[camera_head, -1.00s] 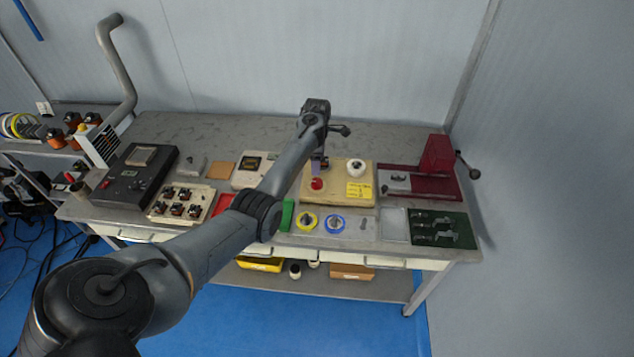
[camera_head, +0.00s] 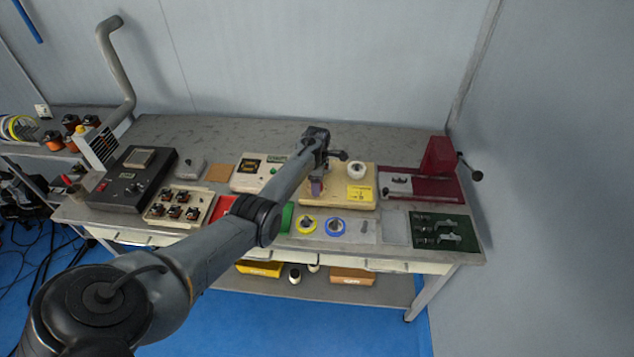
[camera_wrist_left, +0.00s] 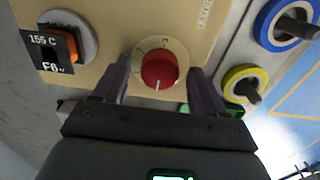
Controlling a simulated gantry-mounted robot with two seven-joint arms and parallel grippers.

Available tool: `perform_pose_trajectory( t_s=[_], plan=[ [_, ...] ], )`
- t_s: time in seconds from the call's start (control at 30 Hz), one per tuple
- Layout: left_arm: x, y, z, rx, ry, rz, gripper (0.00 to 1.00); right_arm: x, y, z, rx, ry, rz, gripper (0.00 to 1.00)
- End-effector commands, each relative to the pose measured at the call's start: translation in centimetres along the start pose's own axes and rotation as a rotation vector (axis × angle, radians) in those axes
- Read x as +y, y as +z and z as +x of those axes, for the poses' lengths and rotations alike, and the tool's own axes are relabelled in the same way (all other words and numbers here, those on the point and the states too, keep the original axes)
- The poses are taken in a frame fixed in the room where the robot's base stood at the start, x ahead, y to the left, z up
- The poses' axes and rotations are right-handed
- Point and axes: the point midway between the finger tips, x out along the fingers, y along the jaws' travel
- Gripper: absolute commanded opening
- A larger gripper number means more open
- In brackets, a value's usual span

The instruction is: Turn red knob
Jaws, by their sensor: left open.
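The red knob (camera_wrist_left: 159,70) sits on a cream-coloured panel (camera_head: 336,200) and has a white pointer line. In the left wrist view it lies between the two open fingers of my left gripper (camera_wrist_left: 158,88), with a gap showing on each side. In the head view my left gripper (camera_head: 316,187) is over the front left part of the panel and hides the knob. My right gripper is not in view.
A yellow label and a white round part (camera_head: 356,171) are on the same panel. Yellow (camera_head: 306,224) and blue (camera_head: 336,227) rings lie in front. A dark red machine (camera_head: 437,157) stands at right.

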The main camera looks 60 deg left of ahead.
Motion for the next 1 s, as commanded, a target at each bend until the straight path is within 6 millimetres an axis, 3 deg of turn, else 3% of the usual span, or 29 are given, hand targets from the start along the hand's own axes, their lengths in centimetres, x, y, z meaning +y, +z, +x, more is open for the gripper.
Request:
perform_pose_trajectory(
  t_s=[0.07, 0.4, 0.73, 1.0],
  plan=[
    [0.0, 0.0, 0.0, 0.0, 0.0, 0.0, 0.68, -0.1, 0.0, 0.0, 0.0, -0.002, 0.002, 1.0],
    [0.0, 0.0, 0.0, 0.0, 0.0, 0.0, 0.16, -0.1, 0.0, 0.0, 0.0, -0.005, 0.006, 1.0],
    [0.0, 0.0, -0.1, 0.0, 0.0, 0.042, 0.15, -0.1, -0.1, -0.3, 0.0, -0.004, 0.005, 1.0],
    [0.0, 0.0, -0.2, 0.0, -0.002, 0.203, 0.15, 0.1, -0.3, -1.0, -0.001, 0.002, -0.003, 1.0]
  ],
)
